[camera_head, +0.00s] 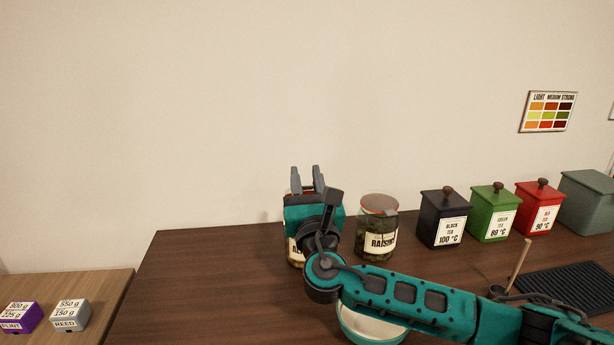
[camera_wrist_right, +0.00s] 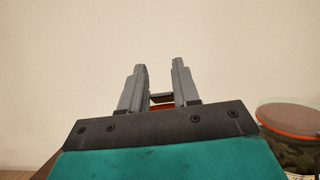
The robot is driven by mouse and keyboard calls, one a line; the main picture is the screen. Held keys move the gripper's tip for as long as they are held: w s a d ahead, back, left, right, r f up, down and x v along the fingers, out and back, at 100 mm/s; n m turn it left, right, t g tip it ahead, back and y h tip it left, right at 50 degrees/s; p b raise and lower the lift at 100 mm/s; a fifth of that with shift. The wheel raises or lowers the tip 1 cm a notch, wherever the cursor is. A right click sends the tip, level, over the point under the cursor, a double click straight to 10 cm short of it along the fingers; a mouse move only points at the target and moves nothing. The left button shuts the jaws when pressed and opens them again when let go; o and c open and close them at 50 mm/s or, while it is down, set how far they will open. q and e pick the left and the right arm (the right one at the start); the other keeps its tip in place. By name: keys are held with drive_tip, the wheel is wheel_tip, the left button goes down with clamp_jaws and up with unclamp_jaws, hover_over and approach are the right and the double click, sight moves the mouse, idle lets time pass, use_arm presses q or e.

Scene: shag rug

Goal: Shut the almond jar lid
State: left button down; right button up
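The almond jar (camera_head: 293,253) stands on the dark wooden counter, mostly hidden behind my right gripper and wrist. Only a strip of its glass and part of a label beginning with "A" show. My right gripper (camera_head: 307,178) is over the jar's top, its two grey fingers apart and pointing up and toward the wall. In the right wrist view the fingers (camera_wrist_right: 158,70) are also apart, with a small dark and orange-red piece (camera_wrist_right: 162,99) low between them. It may be part of the jar's lid or seal; I cannot tell the lid's angle or whether the gripper touches it. My left gripper is not in view.
A raisins jar (camera_head: 377,228) stands close to the right. Black (camera_head: 443,218), green (camera_head: 494,212) and red (camera_head: 540,207) tea tins line the back. A bowl (camera_head: 370,327) sits under my right arm. A ridged black mat (camera_head: 568,288) lies right. The counter's left part is clear.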

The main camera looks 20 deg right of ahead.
drive_tip(key=o, duration=0.3)
drive_tip(key=shift+r, duration=0.2)
drive_tip(key=v, duration=1.3)
drive_tip(key=shift+b, duration=0.3)
drive_tip(key=shift+c, duration=0.4)
